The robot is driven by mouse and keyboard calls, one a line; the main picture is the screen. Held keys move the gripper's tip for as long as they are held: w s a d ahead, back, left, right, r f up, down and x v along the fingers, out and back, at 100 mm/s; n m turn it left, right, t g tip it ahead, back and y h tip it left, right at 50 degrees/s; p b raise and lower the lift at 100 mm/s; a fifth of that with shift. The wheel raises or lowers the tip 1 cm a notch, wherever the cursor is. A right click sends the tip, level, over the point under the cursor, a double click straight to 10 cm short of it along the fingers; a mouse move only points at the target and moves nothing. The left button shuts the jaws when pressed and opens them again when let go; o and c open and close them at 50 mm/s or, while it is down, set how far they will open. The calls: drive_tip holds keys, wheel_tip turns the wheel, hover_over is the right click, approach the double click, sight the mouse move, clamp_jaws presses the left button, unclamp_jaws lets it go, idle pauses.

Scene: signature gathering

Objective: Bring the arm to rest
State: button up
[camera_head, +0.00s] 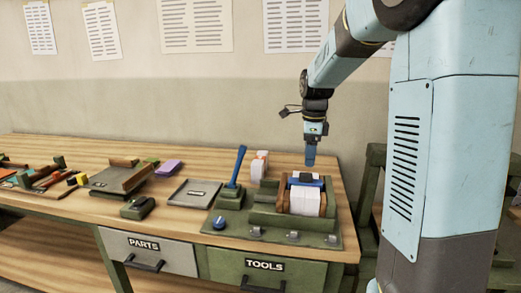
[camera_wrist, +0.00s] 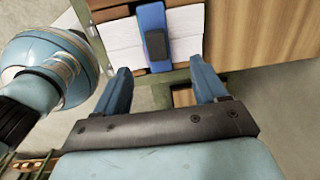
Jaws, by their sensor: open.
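My gripper (camera_head: 310,157) hangs from my arm above the right end of the workbench, pointing down. In the wrist view its two blue fingers (camera_wrist: 164,92) are spread apart with nothing between them. Below and beyond it, a stack of white paper (camera_head: 304,200) sits in a wooden holder on a green base. A blue clamp-like piece (camera_head: 306,179) lies across the top of the stack; it also shows in the wrist view (camera_wrist: 153,20) with a dark pad. The gripper is apart from both.
The wooden workbench (camera_head: 60,150) carries a blue-handled stamp (camera_head: 237,165), a grey tray (camera_head: 190,194), a purple block (camera_head: 168,167) and other tools to the left. Drawers marked PARTS (camera_head: 150,250) and TOOLS (camera_head: 245,268) face front. A green chair (camera_head: 372,190) stands at the right. Papers hang on the wall.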

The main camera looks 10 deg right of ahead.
drive_tip(key=s+a+r+n+t, duration=0.1)
drive_tip(key=s+r+n+t, duration=0.1)
drive_tip(key=s+n, duration=0.9)
drive_tip(key=s+a+r+n+t, duration=0.2)
drive_tip(key=s+n, duration=0.8)
drive_tip(key=s, duration=0.7)
drive_tip(key=shift+a+r+n+t, duration=0.2)
drive_tip(key=shift+r+n+t, duration=0.2)
drive_tip(key=shift+r+t, duration=0.1)
